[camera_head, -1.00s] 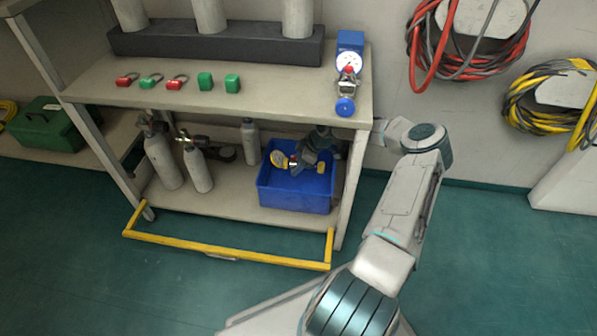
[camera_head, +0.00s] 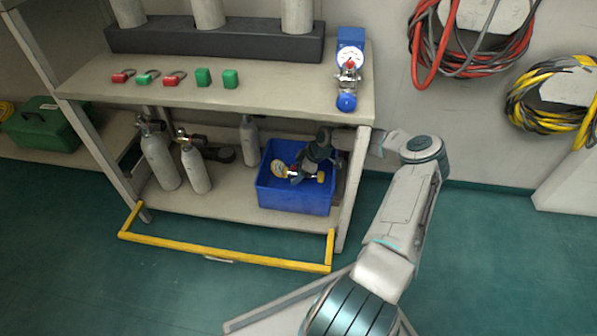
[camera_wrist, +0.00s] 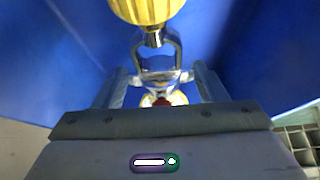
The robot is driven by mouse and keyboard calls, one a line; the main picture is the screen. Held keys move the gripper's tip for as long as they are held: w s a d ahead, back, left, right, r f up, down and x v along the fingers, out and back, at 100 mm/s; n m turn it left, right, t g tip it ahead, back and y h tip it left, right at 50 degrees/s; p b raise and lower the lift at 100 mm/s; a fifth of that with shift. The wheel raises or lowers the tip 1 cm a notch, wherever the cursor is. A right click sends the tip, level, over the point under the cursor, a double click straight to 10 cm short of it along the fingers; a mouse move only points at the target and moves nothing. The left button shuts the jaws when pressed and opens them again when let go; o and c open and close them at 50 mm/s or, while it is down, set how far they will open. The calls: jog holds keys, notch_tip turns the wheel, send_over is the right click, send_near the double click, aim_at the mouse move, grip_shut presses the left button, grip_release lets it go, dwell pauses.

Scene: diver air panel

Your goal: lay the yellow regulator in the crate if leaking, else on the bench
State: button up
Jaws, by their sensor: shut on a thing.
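The yellow regulator has a yellow-rimmed round gauge (camera_head: 279,169), a metal yoke and a yellow knob (camera_head: 320,177). It is inside the blue crate (camera_head: 294,202) on the bench's lower shelf. My gripper (camera_head: 304,172) reaches down into the crate and is shut on the regulator's metal body. In the wrist view the yellow knob (camera_wrist: 147,9) and metal yoke (camera_wrist: 158,55) show ahead of the fingers, with blue crate walls around. I cannot tell whether the regulator touches the crate floor. The bench top (camera_head: 270,98) is above the crate.
A blue regulator (camera_head: 348,75) with a white gauge stands at the bench top's right end. Small red and green tags and blocks lie to its left. Grey cylinders (camera_head: 195,168) stand left of the crate. A yellow rail (camera_head: 225,255) runs along the front.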

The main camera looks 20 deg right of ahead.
jog(key=o, duration=1.4)
jog(key=shift+o, duration=0.2)
jog(key=shift+r, duration=0.15)
jog(key=shift+r+p, duration=0.25)
jog(key=shift+p, duration=0.15)
jog(key=p+v, duration=0.5)
jog(key=v, duration=0.7)
jog(key=shift+r, duration=0.2)
jog(key=shift+d, duration=0.1)
